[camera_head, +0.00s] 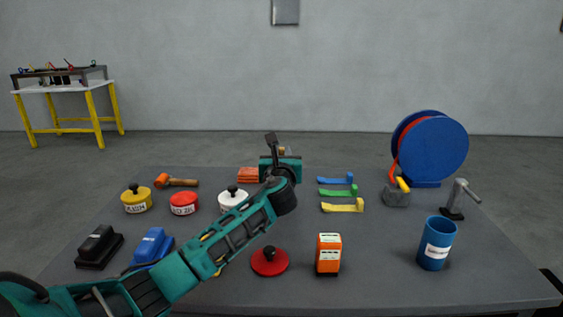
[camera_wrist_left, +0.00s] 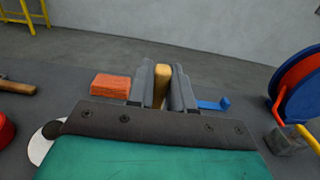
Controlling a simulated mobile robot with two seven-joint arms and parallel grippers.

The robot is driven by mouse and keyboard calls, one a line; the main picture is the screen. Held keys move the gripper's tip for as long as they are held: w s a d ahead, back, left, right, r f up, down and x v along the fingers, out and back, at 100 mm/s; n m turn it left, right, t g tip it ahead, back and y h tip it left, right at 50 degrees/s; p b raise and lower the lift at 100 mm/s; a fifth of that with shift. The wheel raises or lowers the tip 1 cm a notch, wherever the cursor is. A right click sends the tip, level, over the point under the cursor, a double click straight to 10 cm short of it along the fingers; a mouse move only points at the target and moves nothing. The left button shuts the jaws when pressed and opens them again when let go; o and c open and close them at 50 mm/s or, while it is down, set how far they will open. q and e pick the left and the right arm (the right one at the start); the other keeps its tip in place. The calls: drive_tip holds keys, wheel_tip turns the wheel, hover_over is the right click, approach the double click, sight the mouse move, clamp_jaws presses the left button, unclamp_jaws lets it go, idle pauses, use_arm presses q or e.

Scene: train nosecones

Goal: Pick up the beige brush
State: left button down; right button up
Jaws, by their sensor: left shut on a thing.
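My left arm reaches across the table, and its gripper (camera_head: 282,163) is at the table's far side. In the left wrist view, the left gripper (camera_wrist_left: 162,82) is shut on a tan, wood-like piece, which I take to be the beige brush (camera_wrist_left: 161,84). The fingers press on both of its sides. In the head view the brush is almost wholly hidden behind the gripper. Its bristles do not show, and I cannot tell whether it touches the table. My right gripper is not in view.
An orange-red block stack (camera_wrist_left: 110,85) lies left of the left gripper. A blue brush-like tool (camera_head: 336,180), a green one (camera_head: 338,191) and a yellow one (camera_head: 343,206) lie right. A blue reel (camera_head: 437,147) stands far right. Lidded pots and a blue cup (camera_head: 436,243) stand nearer.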

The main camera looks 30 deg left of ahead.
use_arm(q)
wheel_tip(320, 180, up, 18)
drive_tip(key=p, duration=0.3)
idle(0.6)
